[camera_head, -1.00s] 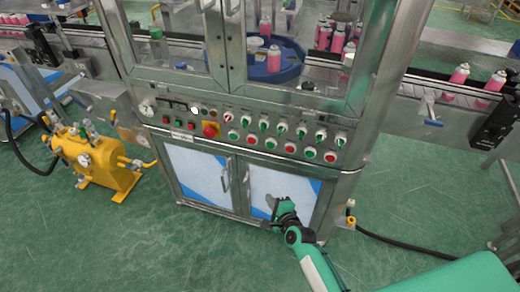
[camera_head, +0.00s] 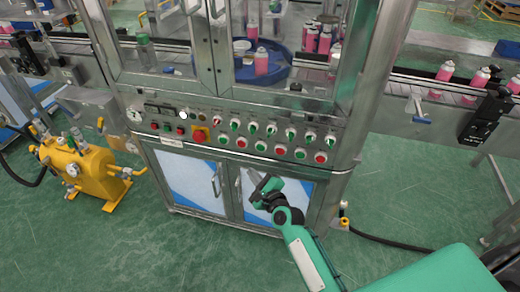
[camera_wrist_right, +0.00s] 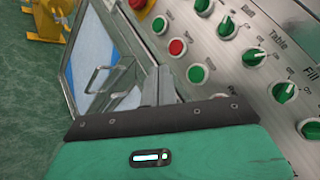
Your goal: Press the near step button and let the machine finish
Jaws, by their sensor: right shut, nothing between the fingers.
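The machine's control panel (camera_head: 245,158) runs across its front below the glass doors. Its lower row has red and green push buttons, including a green button (camera_head: 261,146) and a red end button (camera_head: 320,158). I cannot tell which is the near step button; no such label is readable. My right gripper (camera_head: 259,180) is shut and empty, below the panel and in front of the cabinet doors, apart from the buttons. In the right wrist view, its fingers (camera_wrist_right: 160,85) show beside a green button (camera_wrist_right: 197,73) and a red button (camera_wrist_right: 177,46). My left gripper is out of view.
Green selector knobs (camera_head: 253,128) sit above the buttons. A red emergency stop (camera_head: 200,135) is at the panel's left. Cabinet doors with handles (camera_head: 216,182) lie below. A yellow pump unit (camera_head: 83,173) stands left. Pink cans (camera_head: 262,62) are behind the glass.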

